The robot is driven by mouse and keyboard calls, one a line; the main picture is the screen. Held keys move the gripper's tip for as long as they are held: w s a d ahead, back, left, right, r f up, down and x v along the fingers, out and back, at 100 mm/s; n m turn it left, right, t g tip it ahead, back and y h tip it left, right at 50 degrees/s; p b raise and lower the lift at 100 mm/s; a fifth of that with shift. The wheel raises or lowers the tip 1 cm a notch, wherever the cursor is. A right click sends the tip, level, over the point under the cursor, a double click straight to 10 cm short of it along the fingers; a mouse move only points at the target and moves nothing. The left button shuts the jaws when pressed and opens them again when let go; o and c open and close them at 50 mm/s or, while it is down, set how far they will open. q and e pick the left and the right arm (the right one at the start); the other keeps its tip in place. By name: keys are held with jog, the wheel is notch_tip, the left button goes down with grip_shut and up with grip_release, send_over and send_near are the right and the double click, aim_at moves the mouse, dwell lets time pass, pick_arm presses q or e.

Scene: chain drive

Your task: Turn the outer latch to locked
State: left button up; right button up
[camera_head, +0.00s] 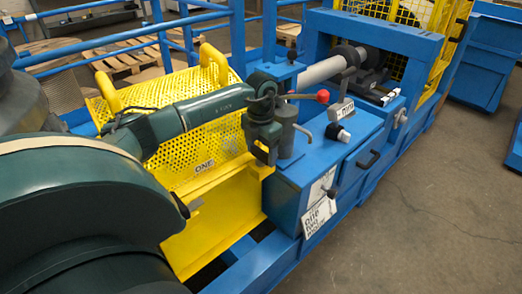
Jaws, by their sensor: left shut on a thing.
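My left gripper (263,150) reaches in from the left and points down at the right edge of the yellow perforated guard (195,150), marked "ONE". It is shut on a small part there, most likely the outer latch; its fingers hide that part, so I cannot tell how the latch is turned. A grey cylinder (286,135) with a bent lever stands just right of the gripper on the blue housing (335,150). My right gripper is not in view.
A lever with a red knob (322,97) sticks out beside my wrist. A grey shaft (330,67) runs through a blue frame (400,38) behind. Blue rails (130,40) stand at the back left. The floor (440,190) at the right is clear.

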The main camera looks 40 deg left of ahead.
pick_arm(q)
jog(key=shift+c, duration=0.9)
